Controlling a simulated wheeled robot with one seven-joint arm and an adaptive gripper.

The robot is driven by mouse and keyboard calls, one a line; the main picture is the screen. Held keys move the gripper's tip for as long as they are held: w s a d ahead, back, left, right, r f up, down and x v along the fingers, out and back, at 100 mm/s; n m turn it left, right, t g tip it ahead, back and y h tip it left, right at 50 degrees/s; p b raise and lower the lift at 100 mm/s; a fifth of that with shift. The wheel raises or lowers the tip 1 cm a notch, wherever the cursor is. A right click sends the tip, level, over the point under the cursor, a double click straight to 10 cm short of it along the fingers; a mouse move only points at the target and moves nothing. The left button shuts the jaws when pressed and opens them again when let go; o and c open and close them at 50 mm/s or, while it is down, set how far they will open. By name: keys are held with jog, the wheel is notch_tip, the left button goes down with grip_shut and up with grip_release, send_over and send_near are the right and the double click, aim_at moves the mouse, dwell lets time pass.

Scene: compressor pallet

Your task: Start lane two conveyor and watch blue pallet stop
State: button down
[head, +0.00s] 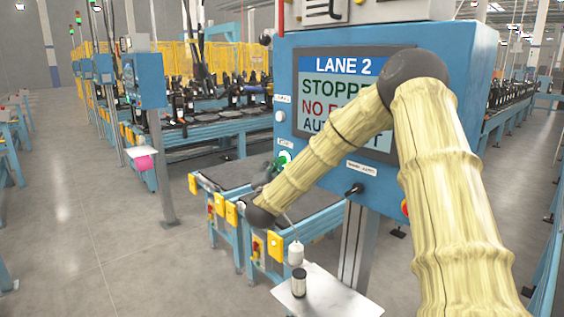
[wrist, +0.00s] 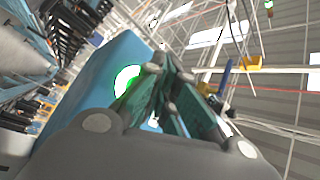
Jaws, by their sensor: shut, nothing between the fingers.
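The blue lane two control panel (head: 455,60) stands in front of me in the head view. Its screen (head: 325,68) reads "LANE 2", "STOPPE…", "NO F…" and "AUT…", partly hidden by my arm. A green lit button (head: 285,157) sits on the panel's left edge under a small label, and it glows in the wrist view (wrist: 127,80). My gripper (head: 276,166) is shut and empty right by the green button; contact cannot be told. Its closed fingers also show in the wrist view (wrist: 160,68). The lane conveyor (head: 230,175) has a dark top; I cannot pick out a blue pallet.
A black selector knob (head: 354,190) and a partly hidden red button (head: 405,208) are on the panel. A white shelf (head: 325,297) with a small jar (head: 299,283) is below. Another blue panel (head: 143,80) stands at left. Grey floor is open at left.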

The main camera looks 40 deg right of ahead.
jog(key=shift+d+r+b, duration=0.1)
jog(key=shift+d+b, duration=0.4)
jog(key=shift+d, duration=0.45)
dwell(1.2)
jog(key=shift+a, duration=0.2)
jog(key=shift+a+b, duration=0.5)
jog(key=shift+a, duration=0.25)
jog(key=shift+s+a+b, duration=0.15)
jog(key=shift+a+b, duration=0.35)
jog(key=shift+a, duration=0.8)
jog(key=shift+s+a+b, duration=0.1)
jog(key=shift+a+b, duration=0.35)
jog(key=shift+a, duration=0.8)
